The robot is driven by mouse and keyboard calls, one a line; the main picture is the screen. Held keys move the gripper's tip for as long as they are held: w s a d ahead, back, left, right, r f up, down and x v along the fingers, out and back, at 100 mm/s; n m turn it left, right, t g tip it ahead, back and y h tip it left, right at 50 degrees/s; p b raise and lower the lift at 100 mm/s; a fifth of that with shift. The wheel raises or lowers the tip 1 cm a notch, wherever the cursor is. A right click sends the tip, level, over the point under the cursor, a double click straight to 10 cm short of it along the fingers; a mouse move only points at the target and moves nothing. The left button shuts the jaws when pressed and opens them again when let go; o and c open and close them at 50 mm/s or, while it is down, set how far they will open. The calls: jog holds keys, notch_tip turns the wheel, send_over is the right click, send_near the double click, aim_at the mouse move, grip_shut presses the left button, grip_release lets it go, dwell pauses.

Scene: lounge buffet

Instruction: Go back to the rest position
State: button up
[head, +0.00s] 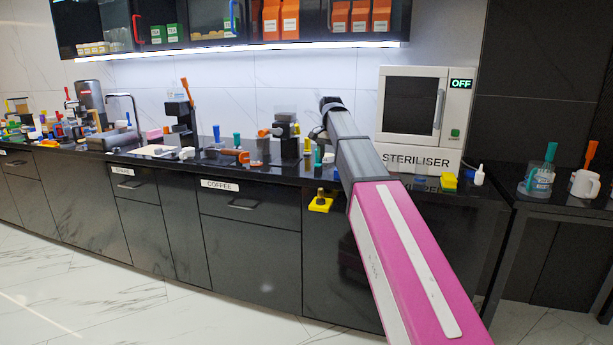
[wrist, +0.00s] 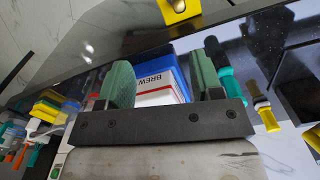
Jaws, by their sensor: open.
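My gripper (wrist: 164,70) shows in the wrist view with its two green fingers spread apart and nothing gripped between them. Beyond the gap lies a blue block (wrist: 172,72) with a white card marked BREW (wrist: 154,90); I cannot tell its distance from the fingers. In the head view my pink and grey arm reaches from the lower right to the back of the counter (head: 285,170), left of the steriliser. The fingers are not clearly seen there.
The white steriliser (head: 412,105), marked OFF, stands right of my arm. Coffee items crowd the left counter. The floor (head: 130,285) is clear.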

jog(key=s+d+f+n, duration=0.15)
jog(key=s+f, duration=0.25)
jog(key=f, duration=0.5)
jog(key=s+d+f+n, duration=0.1)
jog(key=s+d+f, duration=0.2)
jog(key=f, duration=0.5)
jog(key=s+d+f+n, duration=0.15)
jog(key=s+f, duration=0.25)
jog(key=f, duration=0.5)
jog(key=s+d+f+n, duration=0.1)
jog(key=s+d+f, duration=0.1)
jog(key=s+f, duration=0.6)
jog(key=s+d+f+n, duration=0.1)
jog(key=s+d+f, duration=0.1)
jog(key=s+f, duration=0.7)
jog(key=shift+d, duration=0.25)
